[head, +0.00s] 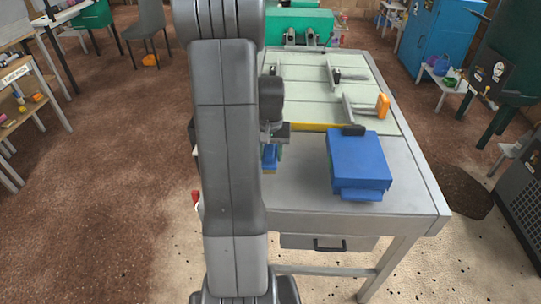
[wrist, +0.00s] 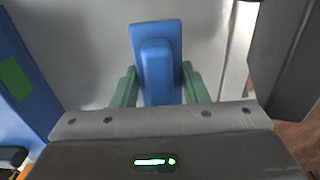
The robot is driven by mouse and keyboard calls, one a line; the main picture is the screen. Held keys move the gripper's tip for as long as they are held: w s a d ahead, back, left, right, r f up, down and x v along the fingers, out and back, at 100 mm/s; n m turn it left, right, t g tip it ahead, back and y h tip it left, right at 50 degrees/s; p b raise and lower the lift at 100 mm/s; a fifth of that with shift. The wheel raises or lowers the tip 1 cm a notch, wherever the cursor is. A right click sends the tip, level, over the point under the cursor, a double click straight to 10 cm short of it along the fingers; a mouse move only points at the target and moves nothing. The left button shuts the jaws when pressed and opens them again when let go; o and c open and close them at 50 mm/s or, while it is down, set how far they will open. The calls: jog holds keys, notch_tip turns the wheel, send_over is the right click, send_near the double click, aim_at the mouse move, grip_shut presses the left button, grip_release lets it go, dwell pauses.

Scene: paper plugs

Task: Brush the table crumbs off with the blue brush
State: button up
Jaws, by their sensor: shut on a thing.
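The blue brush (wrist: 158,48) stands between the green fingers of my gripper (wrist: 160,86) in the wrist view, and they are shut on it. In the head view the brush (head: 270,157) shows small below my gripper, at the left part of the grey table (head: 300,190). My arm hides part of that side. I cannot tell whether the brush touches the tabletop. No crumbs can be made out in either view.
A blue box (head: 358,160) stands on the table right of my gripper; in the wrist view a blue body with a green patch (wrist: 14,78) is at left. Behind are a pale panel (head: 310,97), an orange-ended tool (head: 383,105) and a green machine (head: 300,25). The front tabletop is bare.

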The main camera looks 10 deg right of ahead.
jog(key=shift+r+p, duration=1.5)
jog(key=shift+r, duration=1.05)
